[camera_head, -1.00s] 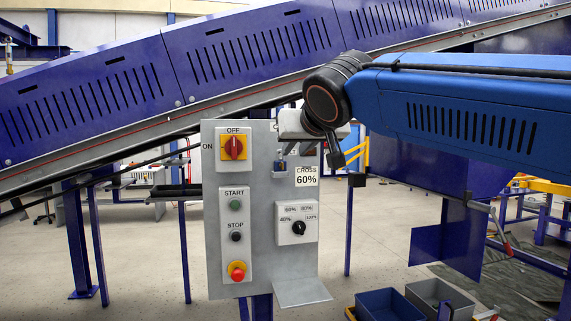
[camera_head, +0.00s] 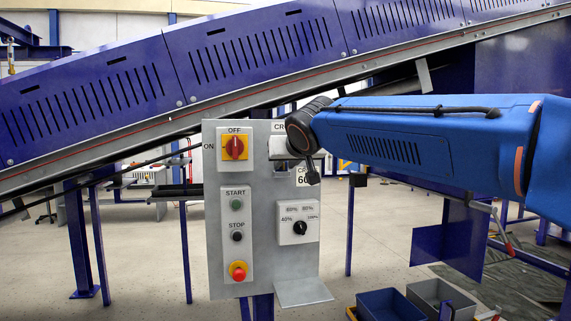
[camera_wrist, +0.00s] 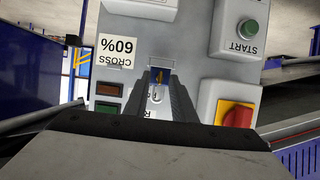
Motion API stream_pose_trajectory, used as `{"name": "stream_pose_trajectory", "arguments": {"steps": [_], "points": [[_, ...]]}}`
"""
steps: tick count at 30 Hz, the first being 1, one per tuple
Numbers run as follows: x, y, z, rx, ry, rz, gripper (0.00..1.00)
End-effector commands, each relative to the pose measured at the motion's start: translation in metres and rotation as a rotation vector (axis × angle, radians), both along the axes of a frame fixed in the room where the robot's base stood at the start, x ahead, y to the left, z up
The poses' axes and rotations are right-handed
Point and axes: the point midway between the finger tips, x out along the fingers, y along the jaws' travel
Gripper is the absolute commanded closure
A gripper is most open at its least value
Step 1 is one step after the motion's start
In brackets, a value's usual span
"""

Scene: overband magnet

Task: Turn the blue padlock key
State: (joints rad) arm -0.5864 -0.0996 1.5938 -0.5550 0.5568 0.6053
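The blue padlock (camera_wrist: 153,73) shows in the wrist view between my fingertips, on a small bracket of the grey control panel. A small brass-coloured part (camera_wrist: 160,77), perhaps the key, and a pale shackle show in the gap. My gripper (camera_wrist: 161,80) points at the panel with its two dark fingers a little apart, one on each side of the padlock. I see no clear contact with the key. In the head view, the end of my arm hides the padlock and most of the gripper.
The panel (camera_head: 262,260) carries a red-yellow OFF switch (camera_head: 235,147), start and stop buttons, a red emergency button (camera_head: 238,271) and a black selector knob (camera_head: 300,228). Indicator windows (camera_wrist: 108,90) sit beside my fingers. A shelf (camera_head: 303,293) juts out below.

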Motion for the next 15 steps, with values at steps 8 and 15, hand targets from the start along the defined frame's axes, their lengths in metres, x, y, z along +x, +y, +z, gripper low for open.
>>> {"name": "stream_pose_trajectory", "arguments": {"steps": [8,15], "points": [[-0.0002,-0.0002,0.0003,0.0,0.0,0.0,0.98],[-0.0004,-0.0001,0.0004,-0.002,-0.001,0.0,1.0]]}}
